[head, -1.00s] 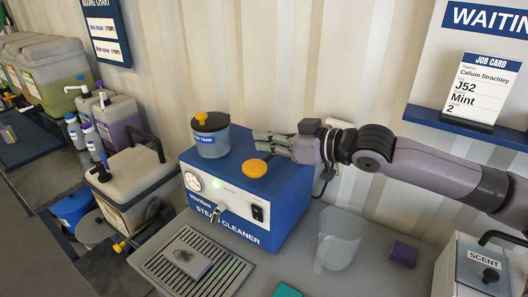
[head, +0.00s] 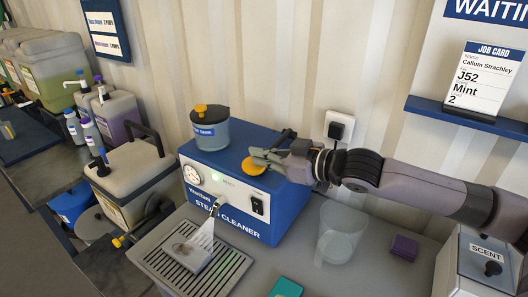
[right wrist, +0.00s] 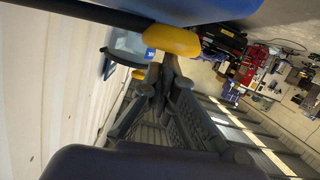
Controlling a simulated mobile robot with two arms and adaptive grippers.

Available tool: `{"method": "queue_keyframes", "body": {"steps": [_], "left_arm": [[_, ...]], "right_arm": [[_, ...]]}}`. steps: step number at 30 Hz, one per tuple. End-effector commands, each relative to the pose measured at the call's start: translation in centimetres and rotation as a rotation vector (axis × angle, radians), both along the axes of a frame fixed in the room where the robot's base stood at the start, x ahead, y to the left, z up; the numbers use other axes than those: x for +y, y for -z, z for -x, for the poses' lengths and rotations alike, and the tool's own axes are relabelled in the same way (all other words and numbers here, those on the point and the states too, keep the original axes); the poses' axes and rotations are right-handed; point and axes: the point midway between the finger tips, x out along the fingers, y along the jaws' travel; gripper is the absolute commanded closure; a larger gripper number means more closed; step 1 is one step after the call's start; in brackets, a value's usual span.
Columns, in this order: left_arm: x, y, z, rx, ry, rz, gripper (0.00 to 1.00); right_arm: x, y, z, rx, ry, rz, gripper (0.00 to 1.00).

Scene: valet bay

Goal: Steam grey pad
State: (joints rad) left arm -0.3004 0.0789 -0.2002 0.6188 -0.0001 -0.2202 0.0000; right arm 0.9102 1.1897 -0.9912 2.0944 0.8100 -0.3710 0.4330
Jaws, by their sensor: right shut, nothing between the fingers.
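The grey pad (head: 187,257) lies flat on the slotted drip grille (head: 232,266) in front of the blue steam cleaner (head: 285,195). A whitish plume (head: 205,233) comes down from the cleaner's nozzle (head: 214,209) onto the pad and veils part of it. On the cleaner's top is a black lever with a yellow knob (head: 254,165). My right gripper (head: 263,155) is shut and empty right at the knob. In the right wrist view the knob (right wrist: 172,40) is just beyond the fingertips (right wrist: 165,68); I cannot tell if they touch. My left gripper is out of view.
A lidded water tank (head: 210,132) stands on the cleaner beside the lever. A clear jug (head: 341,232), a purple block (head: 403,248) and a teal block (head: 286,288) are on the counter. A scent box (head: 478,268) is at the right.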

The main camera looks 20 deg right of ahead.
Motion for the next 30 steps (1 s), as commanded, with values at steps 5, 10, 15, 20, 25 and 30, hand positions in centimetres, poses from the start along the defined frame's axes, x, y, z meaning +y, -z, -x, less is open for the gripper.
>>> {"method": "queue_keyframes", "body": {"steps": [5, 10, 15, 20, 25, 30], "left_arm": [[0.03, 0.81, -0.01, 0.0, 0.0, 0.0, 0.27], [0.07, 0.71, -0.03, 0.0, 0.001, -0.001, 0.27], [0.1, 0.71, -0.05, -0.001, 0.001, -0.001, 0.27], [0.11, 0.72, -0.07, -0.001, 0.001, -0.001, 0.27], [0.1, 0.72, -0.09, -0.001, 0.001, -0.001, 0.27], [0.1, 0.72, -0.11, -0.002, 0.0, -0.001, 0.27]], "right_arm": [[0.14, 1.19, 0.12, -0.03, 0.002, 0.043, 1.0], [0.11, 1.2, 0.13, -0.028, 0.002, 0.045, 1.0], [0.1, 1.3, 0.14, -0.026, 0.002, 0.046, 1.0], [0.08, 1.38, 0.15, -0.024, 0.003, 0.046, 1.0], [0.08, 1.46, 0.16, -0.022, 0.003, 0.047, 1.0], [0.07, 1.52, 0.17, -0.021, 0.004, 0.047, 1.0]]}}
